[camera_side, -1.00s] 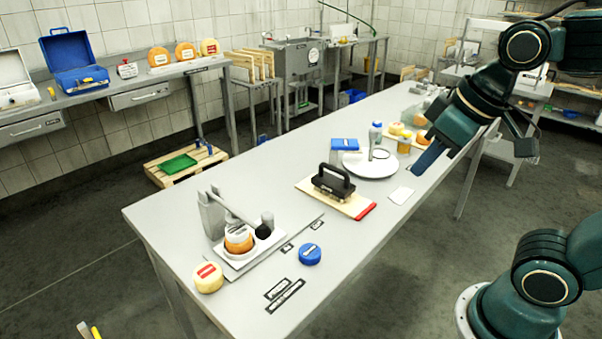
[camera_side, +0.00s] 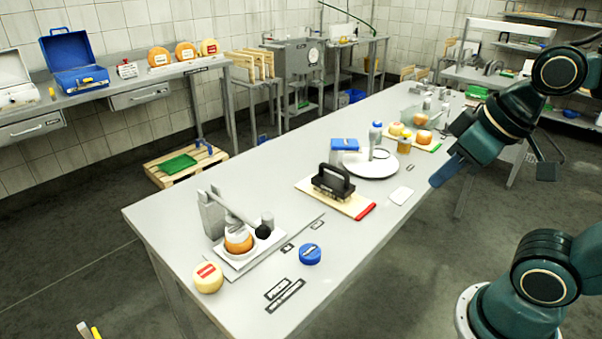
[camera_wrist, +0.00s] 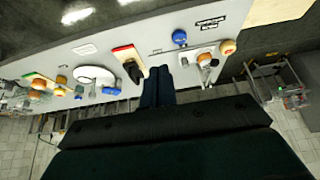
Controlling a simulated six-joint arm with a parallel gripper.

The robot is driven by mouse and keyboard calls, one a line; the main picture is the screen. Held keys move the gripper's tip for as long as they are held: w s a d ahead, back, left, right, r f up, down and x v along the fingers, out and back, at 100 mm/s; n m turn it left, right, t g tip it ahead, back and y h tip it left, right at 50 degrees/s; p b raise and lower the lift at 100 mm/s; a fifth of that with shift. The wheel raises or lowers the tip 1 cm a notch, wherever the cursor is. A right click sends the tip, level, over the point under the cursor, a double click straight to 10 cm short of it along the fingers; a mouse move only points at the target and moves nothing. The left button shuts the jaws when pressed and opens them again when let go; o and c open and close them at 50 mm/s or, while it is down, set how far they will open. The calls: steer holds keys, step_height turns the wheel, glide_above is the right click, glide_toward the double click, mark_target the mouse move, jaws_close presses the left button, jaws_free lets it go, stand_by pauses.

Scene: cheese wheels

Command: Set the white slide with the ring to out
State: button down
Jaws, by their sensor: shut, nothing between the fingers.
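A white tray-like slide (camera_side: 270,243) lies on a grey base plate under the lever press (camera_side: 212,213) at the near left end of the table. An orange cheese (camera_side: 238,243) sits on it with a pale ring-like piece on top; I cannot tell clearly which part is the ring. Small black-framed labels (camera_side: 287,248) lie beside the base plate, too small to read. The press also shows in the wrist view (camera_wrist: 206,60). My gripper (camera_side: 440,181) is shut and empty, over the table's right edge, far from the slide. Its fingers show in the wrist view (camera_wrist: 158,76).

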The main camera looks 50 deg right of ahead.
stand_by(0.4)
steer(key=c, duration=1.4)
jaws_free()
steer(key=shift+w+r, duration=0.1)
steer(key=shift+w, duration=0.05)
steer(key=o, duration=0.3)
steer(key=shift+w+r, duration=0.15)
steer(key=shift+w, duration=0.1)
steer(key=w+a+r+n+g, duration=0.1)
steer(key=w, duration=0.7)
steer(key=w+a+r+g, duration=0.1)
steer(key=w+a+g, duration=0.1)
steer(key=w, duration=0.7)
steer(key=w+a+f+n+g, duration=0.1)
steer(key=w+a+f, duration=0.3)
steer(key=w+f, duration=0.8)
steer(key=w+g, duration=0.1)
steer(key=w, duration=0.3)
steer(key=shift+f+g, duration=0.2)
steer(key=shift+g, duration=0.1)
steer(key=shift+w+a, duration=0.1)
